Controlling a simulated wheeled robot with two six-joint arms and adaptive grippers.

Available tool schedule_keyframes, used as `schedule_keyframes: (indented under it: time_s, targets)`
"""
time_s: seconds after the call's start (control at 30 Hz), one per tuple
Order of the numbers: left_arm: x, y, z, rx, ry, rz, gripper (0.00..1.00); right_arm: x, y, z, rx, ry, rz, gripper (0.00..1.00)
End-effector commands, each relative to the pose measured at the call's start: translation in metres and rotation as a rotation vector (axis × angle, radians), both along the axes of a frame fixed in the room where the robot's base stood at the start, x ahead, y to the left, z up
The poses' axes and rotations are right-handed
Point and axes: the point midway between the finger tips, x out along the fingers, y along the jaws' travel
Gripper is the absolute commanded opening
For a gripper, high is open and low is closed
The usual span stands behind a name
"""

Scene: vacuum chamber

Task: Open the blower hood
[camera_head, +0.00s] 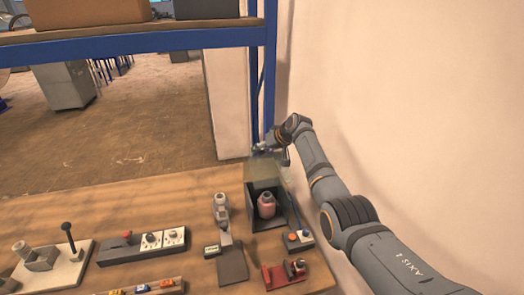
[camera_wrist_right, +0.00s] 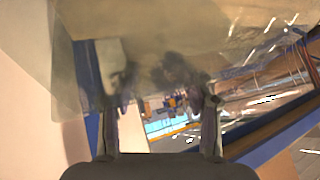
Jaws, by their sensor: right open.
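The blower hood (camera_head: 263,170) is a see-through, faintly tinted panel at the top of a dark open-fronted box (camera_head: 252,212) on the bench. My left gripper is out of view.
A blue shelf post (camera_head: 269,80) and the pale wall stand close behind and beside my right arm. On the wooden bench are a grey valve fixture (camera_head: 223,215), a red fixture (camera_head: 285,275), a button box (camera_head: 298,240) and a switch panel (camera_head: 150,242).

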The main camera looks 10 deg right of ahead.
Motion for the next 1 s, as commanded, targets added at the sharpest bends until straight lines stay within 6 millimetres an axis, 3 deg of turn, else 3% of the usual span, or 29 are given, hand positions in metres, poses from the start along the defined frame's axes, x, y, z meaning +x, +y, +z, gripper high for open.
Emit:
schedule_keyframes:
  time_s: [0.27, 0.7, 1.0]
  targets:
    - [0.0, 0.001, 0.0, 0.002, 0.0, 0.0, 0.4, -0.009, -0.007, 0.011, 0.001, -0.001, 0.0, 0.5]
    - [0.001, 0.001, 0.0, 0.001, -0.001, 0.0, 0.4, -0.061, -0.045, 0.078, -0.001, -0.001, -0.002, 0.5]
    - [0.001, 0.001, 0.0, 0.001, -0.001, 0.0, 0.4, -0.068, -0.05, 0.087, 0.001, 0.0, -0.001, 0.5]
